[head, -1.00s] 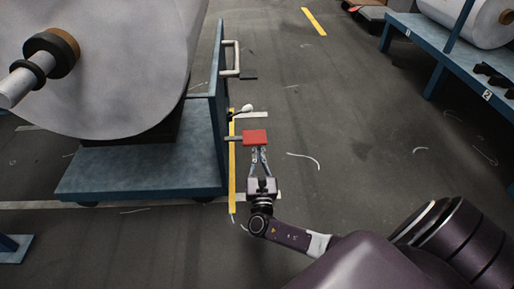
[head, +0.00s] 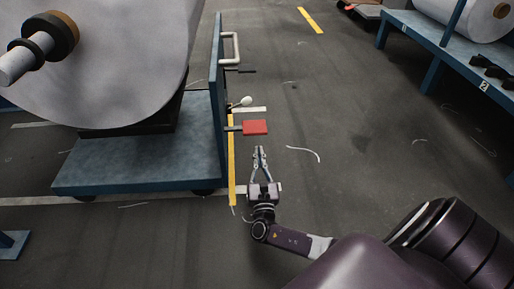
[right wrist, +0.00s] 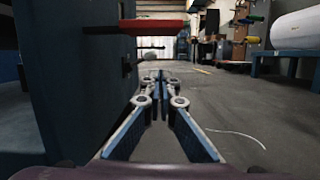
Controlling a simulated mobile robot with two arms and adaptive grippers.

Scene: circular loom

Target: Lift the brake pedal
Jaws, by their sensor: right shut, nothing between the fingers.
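The brake pedal is a red flat pad (head: 255,127) on a short dark arm at the side of the blue cart, and it also shows edge-on in the right wrist view (right wrist: 152,24). My right gripper (head: 260,149) is shut and empty, just on the near side of the pedal in the head view, with a small gap between them. In the right wrist view the closed fingertips (right wrist: 159,76) sit lower than the pedal. My left gripper is not in view.
The blue cart (head: 130,166) carries a large white roll (head: 110,60). A white-knobbed lever (head: 246,101) and a pale handle (head: 237,48) stand beyond the pedal. A blue rack (head: 420,40) is at right. Floor between is mostly clear.

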